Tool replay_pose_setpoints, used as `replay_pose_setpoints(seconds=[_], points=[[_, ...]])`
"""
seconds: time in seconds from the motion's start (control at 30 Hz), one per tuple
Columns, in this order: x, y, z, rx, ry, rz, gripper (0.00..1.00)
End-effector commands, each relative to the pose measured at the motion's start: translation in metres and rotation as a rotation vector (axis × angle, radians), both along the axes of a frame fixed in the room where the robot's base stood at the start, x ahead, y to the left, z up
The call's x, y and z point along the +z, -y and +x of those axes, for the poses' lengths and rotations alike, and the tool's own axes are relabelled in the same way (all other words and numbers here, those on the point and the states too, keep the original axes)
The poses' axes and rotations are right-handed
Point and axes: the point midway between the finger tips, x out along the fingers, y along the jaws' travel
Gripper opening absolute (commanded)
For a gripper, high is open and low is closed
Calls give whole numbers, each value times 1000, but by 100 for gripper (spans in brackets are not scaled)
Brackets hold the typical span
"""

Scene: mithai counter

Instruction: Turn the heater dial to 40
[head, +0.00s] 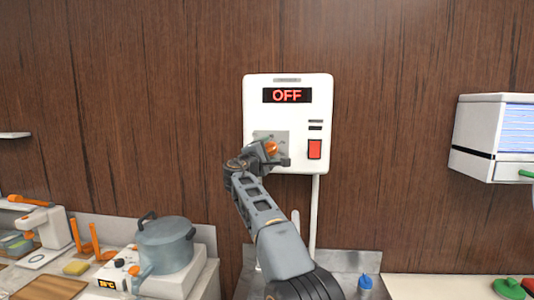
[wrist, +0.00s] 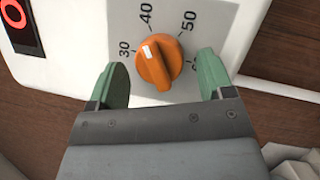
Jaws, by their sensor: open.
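The orange heater dial (head: 271,147) sits low on the front of the white wall heater (head: 255,105). In the wrist view the dial (wrist: 160,66) has a white pointer mark aimed up and left, between the printed 30 and 40. 50 and a partly hidden 60 are to its right. My gripper (head: 268,157) is at the dial. Its green fingers (wrist: 162,78) are open, one on each side of the dial, with gaps showing on both sides. The heater display (head: 287,95) reads OFF.
A red switch (head: 315,149) is right of the dial. A grey pot (head: 166,245) stands on a white cooker at lower left. A white cabinet (head: 478,140) hangs at right. A blue-capped bottle (head: 365,283) stands below. The wall around the heater is clear.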

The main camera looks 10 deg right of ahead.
Motion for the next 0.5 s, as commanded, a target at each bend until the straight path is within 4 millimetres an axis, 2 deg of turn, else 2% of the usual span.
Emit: replay_pose_setpoints(seconds=[0.17,0.5], points=[[-8,-13,-17,2,2,0,74],[-20,-56,-71,5,1,0,74]])
